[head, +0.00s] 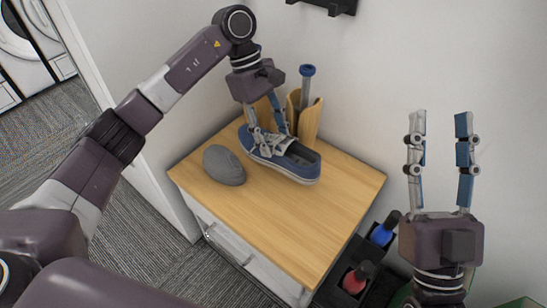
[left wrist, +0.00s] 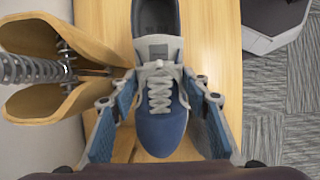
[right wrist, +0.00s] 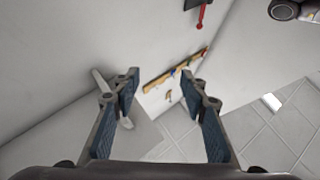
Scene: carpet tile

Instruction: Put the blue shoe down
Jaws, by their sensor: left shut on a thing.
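The blue shoe (head: 296,163) has white laces and a white sole edge. It is over the wooden top of a small cabinet (head: 270,215), toe toward the back left; I cannot tell whether its sole touches the wood. My left gripper (head: 268,136) comes down from above and is shut on the front part of the shoe. In the left wrist view the shoe (left wrist: 158,124) sits between the two fingers (left wrist: 158,120), toe toward the gripper. My right gripper (head: 438,135) is raised at the right, open and empty; its fingers (right wrist: 158,82) are apart in the right wrist view.
A dark grey rounded object (head: 224,166) lies left of the shoe on the cabinet top. A wooden holder (head: 304,117) with a blue-capped spring tool stands behind it. Bottles with blue (head: 383,232) and red (head: 357,277) parts stand low at the right. The front cabinet top is clear.

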